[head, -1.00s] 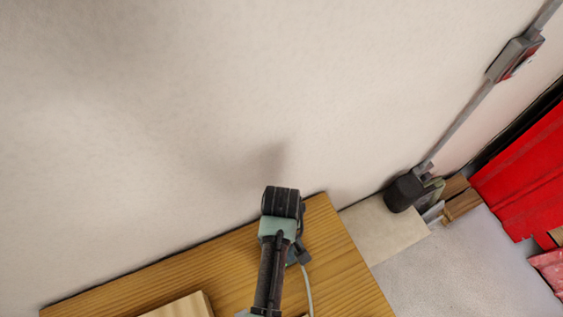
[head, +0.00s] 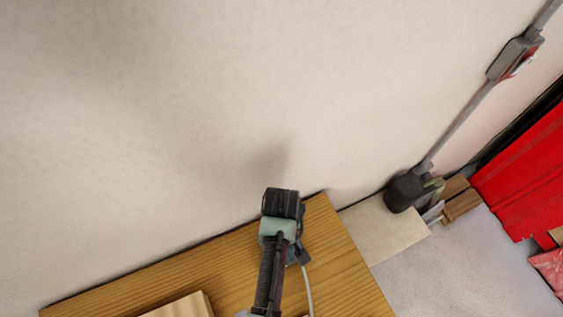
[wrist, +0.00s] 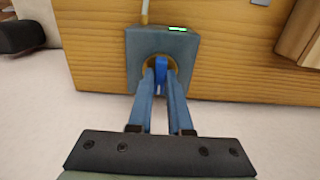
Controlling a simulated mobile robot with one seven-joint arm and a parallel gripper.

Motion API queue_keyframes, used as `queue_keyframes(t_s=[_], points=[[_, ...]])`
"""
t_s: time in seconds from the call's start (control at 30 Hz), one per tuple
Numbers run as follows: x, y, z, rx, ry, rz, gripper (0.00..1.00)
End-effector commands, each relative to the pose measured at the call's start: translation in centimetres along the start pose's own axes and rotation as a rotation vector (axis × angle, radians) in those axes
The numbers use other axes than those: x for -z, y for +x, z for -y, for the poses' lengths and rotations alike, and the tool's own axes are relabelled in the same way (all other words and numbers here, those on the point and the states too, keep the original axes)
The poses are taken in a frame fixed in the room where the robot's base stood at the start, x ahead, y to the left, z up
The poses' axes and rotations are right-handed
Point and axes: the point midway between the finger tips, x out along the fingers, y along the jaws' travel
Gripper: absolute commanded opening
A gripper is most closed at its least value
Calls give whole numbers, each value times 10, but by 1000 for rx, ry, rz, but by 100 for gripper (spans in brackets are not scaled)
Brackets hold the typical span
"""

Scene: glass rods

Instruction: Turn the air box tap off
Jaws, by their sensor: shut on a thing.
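The fingers partly hide the ring.
A pale wall (head: 200,110) rises behind. A red surface (head: 525,165) is at the right. Pale floor (head: 470,265) shows between.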

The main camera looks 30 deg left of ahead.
Motion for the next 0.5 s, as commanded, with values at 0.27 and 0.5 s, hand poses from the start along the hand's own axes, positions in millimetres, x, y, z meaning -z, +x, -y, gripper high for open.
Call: queue_keyframes(t_s=[0.27, 0.5], points=[[0, -1, 0, 1, 92, 2, 0], [0, -2, 0, 1, 281, 2, 0]])
